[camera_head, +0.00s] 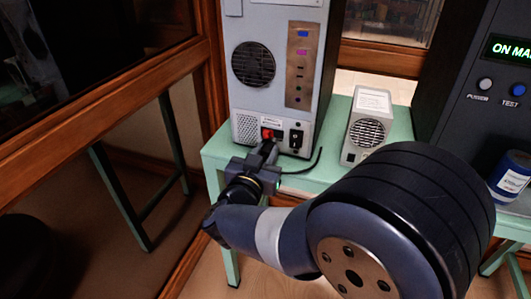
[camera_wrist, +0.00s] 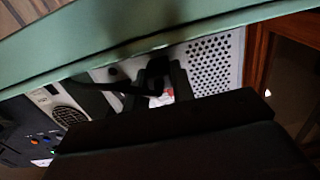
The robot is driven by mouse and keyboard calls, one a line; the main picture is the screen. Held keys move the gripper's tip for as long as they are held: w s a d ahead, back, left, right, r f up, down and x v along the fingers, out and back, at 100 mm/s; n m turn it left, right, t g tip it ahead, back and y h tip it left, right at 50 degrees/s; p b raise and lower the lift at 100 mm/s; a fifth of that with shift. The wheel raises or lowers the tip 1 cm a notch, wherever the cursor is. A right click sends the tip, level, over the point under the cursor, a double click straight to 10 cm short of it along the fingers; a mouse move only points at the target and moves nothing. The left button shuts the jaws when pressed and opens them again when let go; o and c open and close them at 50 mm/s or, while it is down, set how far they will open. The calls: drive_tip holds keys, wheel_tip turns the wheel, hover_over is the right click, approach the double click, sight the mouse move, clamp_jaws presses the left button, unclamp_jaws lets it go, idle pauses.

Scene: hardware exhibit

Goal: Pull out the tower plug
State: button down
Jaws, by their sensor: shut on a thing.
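The grey computer tower (camera_head: 272,20) stands upright on the green table with its back panel facing me. A red part (camera_head: 267,133) and a black socket or switch (camera_head: 296,138) sit low on that panel. My gripper (camera_head: 264,152) is at the tower's lower edge, just below the red part, shut on the black plug. In the wrist view the plug (camera_wrist: 157,66) shows dark and blurred beside my gripper (camera_wrist: 170,82), near the perforated panel. Its black cable (camera_head: 312,165) runs right over the table. The plug's front end is hidden, so I cannot tell whether it sits in the socket.
A small grey vented box (camera_head: 367,126) stands right of the tower on the green table (camera_head: 222,148). A wood-framed glass panel (camera_head: 100,90) borders the left.

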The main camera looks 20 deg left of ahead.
drive_tip(key=shift+s+a+r+p, duration=0.1)
drive_tip(key=shift+s+p, duration=0.5)
drive_tip(key=shift+s, duration=0.85)
drive_tip(key=c, duration=1.2)
unclamp_jaws()
drive_tip(key=s+p, duration=0.1)
drive_tip(key=s, duration=0.9)
drive_tip(key=shift+s+a+p, duration=0.35)
drive_tip(key=shift+s+a, duration=0.05)
drive_tip(key=shift+w, duration=0.15)
